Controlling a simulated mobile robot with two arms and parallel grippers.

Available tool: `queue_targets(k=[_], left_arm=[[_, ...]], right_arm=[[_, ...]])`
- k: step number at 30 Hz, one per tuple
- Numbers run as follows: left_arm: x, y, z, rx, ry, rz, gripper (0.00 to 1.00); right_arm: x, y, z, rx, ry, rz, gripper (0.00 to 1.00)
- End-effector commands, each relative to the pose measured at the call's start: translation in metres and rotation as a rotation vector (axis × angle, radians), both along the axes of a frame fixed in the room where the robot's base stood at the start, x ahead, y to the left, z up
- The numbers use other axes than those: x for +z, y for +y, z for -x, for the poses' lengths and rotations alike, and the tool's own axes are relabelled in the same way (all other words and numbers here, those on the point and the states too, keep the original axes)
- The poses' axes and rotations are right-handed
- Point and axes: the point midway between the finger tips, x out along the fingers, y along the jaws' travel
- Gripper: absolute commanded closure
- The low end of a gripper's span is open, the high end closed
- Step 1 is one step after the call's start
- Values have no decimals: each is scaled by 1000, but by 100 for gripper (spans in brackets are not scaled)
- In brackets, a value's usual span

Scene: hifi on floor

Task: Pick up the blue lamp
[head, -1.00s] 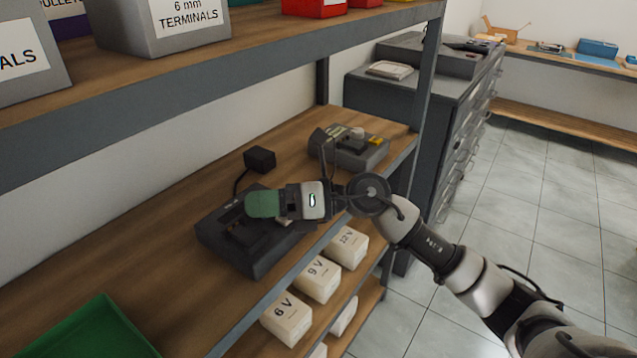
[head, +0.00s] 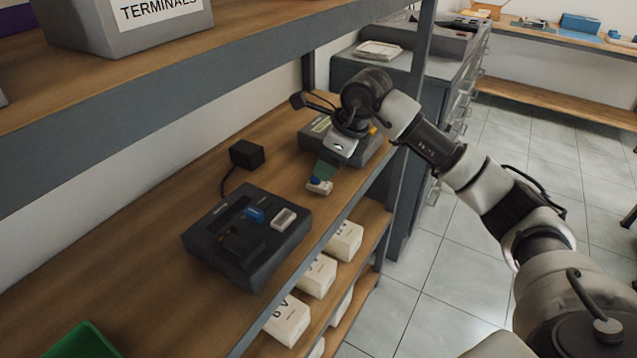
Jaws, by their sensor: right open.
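A small white block with a dark blue rounded top (head: 318,185) is on or just above the shelf board, right at the fingertips of my right gripper (head: 325,170). A brighter blue piece (head: 255,215) sits on the black device (head: 222,228), beside a pale rectangular piece (head: 284,218). I cannot tell which of the two blue things is the lamp. My left gripper is not in view.
A grey device (head: 355,150) stands behind my right gripper. A black power block (head: 248,154) with a cable lies behind the black device. The upper shelf (head: 240,62) overhangs on the left, and a post (head: 421,60) stands at right. White boxes (head: 318,277) fill the shelf below.

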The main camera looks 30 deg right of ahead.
Motion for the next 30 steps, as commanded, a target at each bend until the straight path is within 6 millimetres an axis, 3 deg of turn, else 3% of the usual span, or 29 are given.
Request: queue_targets(k=[12,21,30], left_arm=[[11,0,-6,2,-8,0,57],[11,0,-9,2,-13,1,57],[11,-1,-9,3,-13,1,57]], right_arm=[[-47,16,-18,-1,2,-3,35],[-53,18,-20,0,-1,-1,35],[-53,17,-20,-1,0,-1,79]])
